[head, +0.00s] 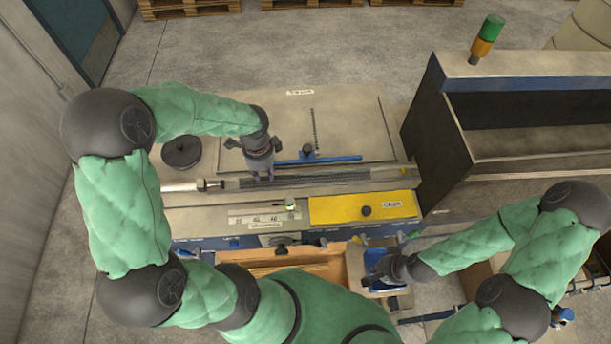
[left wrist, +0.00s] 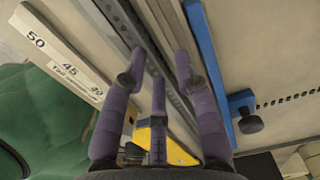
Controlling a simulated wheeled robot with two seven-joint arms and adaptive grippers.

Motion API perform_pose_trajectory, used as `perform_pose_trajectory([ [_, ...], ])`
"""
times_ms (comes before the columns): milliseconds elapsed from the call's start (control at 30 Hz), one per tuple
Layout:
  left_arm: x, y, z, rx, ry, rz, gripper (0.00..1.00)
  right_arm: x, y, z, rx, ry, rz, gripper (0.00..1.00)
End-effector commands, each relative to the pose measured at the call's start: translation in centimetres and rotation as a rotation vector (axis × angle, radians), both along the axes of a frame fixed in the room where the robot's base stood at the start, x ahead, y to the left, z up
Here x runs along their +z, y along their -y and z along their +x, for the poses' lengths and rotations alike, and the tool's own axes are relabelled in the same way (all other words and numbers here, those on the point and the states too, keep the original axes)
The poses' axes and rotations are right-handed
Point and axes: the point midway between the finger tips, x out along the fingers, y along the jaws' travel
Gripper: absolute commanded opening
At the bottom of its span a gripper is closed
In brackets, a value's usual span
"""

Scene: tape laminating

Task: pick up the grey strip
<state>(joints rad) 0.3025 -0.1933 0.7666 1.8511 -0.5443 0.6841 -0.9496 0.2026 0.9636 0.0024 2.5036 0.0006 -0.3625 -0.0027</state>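The grey strip (head: 330,180) is a long, thin, dark band lying along a rail across the middle of the bench in the head view. In the left wrist view a grey perforated strip (left wrist: 133,32) runs diagonally between my fingers. My left gripper (head: 263,178) points down over the left part of the strip. Its purple fingers (left wrist: 158,80) are spread, with the strip passing below or between them; I cannot tell whether they touch it.
A yellow cover (head: 340,208) with a black knob sits in front of the strip. A blue bar (head: 335,159) lies behind it. A white scale plate (head: 262,216) is at the front left. A dark disc (head: 182,151) and a large dark-fronted cabinet (head: 530,119) flank the bench.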

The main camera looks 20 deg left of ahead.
Motion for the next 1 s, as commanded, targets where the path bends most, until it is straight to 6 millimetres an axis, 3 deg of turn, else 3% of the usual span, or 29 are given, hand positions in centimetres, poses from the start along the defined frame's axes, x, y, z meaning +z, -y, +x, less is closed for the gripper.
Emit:
perform_pose_trajectory([
  [333,-0.80,0.01,-0.01,0.000,0.000,0.000,0.30,0.01,0.00,0.01,0.000,0.000,0.000,0.00],
  [433,-0.79,0.00,-0.01,0.000,0.000,0.000,0.02,0.01,0.00,0.01,0.000,0.000,0.000,0.00],
  [467,-0.79,0.01,-0.01,0.000,0.000,0.000,0.00,0.01,0.00,0.01,0.000,0.000,0.000,0.00],
  [1000,-0.33,-0.08,0.17,0.001,0.006,0.002,0.00,-0.07,0.00,0.01,0.000,0.000,0.000,0.00],
])
